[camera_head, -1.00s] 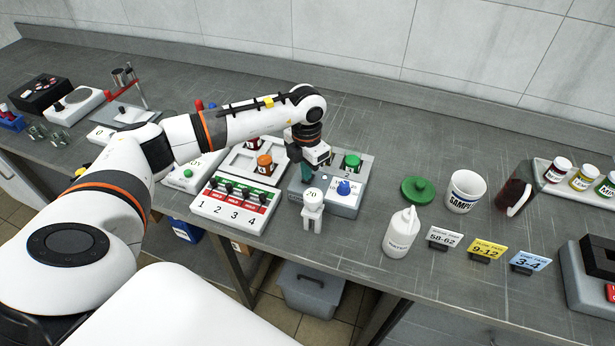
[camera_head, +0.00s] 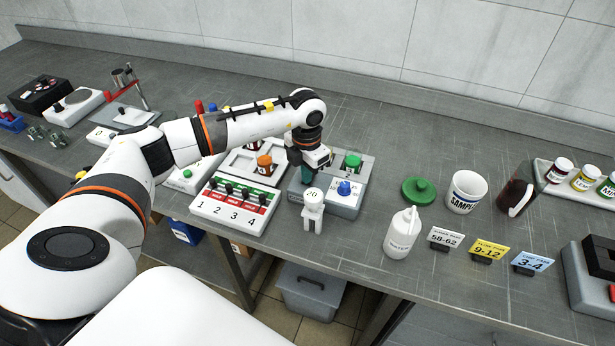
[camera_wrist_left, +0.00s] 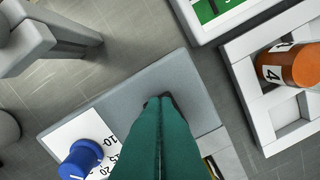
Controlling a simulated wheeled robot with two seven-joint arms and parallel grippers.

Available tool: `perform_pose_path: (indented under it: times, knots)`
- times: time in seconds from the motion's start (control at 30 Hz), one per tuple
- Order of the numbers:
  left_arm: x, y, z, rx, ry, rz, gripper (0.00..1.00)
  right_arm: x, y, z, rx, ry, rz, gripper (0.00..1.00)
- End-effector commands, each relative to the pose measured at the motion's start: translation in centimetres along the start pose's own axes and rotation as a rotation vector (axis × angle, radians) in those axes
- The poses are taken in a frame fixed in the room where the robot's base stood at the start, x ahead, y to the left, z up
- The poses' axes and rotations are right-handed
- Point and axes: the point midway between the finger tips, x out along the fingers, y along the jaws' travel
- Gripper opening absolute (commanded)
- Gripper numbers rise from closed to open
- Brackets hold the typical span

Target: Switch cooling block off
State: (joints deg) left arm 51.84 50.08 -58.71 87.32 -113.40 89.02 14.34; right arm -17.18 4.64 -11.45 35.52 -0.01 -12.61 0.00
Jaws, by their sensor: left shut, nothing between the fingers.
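The cooling block appears to be the grey block (camera_head: 347,206) with a blue knob (camera_head: 345,188) on a white dial and a green-capped vessel (camera_head: 352,162) behind it. My left gripper (camera_head: 307,180) points down over the left part of this block. In the left wrist view its teal fingers (camera_wrist_left: 160,104) are pressed together and empty, with the tips at or just above the block's grey top (camera_wrist_left: 190,88). A small dark part shows at the tips; most of it is hidden, so I cannot tell its position. The blue knob (camera_wrist_left: 80,158) is apart from the fingers. My right gripper is out of view.
A white panel (camera_head: 232,207) with switches numbered 1 to 4 stands left of the block. A white stand (camera_head: 313,212) is close in front. An orange-capped vessel (camera_head: 264,161) sits in a holder behind the panel. A white bottle (camera_head: 401,236) stands to the right.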

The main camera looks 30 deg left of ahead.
Motion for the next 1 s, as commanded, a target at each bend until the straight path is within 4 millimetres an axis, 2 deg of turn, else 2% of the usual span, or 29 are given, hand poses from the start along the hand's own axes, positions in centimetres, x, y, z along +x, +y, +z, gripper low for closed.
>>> perform_pose_path:
  times: [0.8,1.0]
  knots:
    - [-6.3,0.0,0.0,0.0,-0.001,0.001,0.0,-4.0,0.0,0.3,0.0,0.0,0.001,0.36]
    - [-6.9,0.0,0.0,0.0,-0.002,0.0,0.0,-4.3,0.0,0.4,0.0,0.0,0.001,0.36]
